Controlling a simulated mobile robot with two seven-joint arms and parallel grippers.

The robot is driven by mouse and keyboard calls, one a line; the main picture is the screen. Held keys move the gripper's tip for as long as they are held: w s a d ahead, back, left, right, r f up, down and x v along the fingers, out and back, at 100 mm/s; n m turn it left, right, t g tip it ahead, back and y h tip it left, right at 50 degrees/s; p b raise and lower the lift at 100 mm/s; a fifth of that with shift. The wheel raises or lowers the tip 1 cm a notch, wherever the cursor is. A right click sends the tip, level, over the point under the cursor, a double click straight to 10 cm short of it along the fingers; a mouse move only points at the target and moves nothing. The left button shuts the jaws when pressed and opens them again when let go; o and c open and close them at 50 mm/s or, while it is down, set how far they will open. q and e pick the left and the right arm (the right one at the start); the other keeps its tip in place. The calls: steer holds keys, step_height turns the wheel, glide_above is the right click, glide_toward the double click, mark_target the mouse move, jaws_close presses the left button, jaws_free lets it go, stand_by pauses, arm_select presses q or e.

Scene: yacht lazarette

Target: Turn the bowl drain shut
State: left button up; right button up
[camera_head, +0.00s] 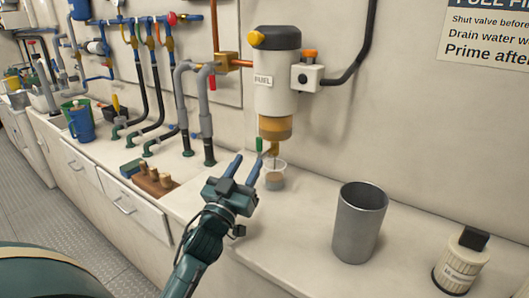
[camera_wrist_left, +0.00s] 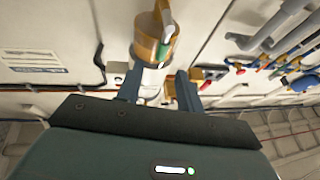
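The fuel filter (camera_head: 277,85) hangs on the wall, with an amber bowl (camera_head: 275,128) at its lower end. The bowl drain (camera_head: 274,149) is a small brass-coloured fitting under the bowl, with a green handle (camera_head: 259,145) to its left pointing roughly up and down. A clear cup (camera_head: 274,176) with brownish liquid stands on the counter below the drain. My left gripper (camera_head: 247,162) is open and empty, its two blue fingers just left of the cup and below the handle. In the left wrist view the amber bowl (camera_wrist_left: 153,42) lies beyond the parted fingers (camera_wrist_left: 159,75). My right gripper is not in view.
A grey metal canister (camera_head: 359,225) stands right of the cup, and a white filter element (camera_head: 462,262) with a black top is at far right. Pipes (camera_head: 205,115) rise left of the filter. A wooden block with plugs (camera_head: 155,182) sits left. Counter between is clear.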

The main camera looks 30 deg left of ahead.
mark_target(258, 142)
arm_select(q)
steer(key=x, duration=0.7)
steer(key=shift+s+r+p, duration=0.1)
steer(key=shift+r+p, duration=0.1)
steer(key=shift+p, duration=0.2)
steer(key=shift+c, duration=0.6)
jaws_close()
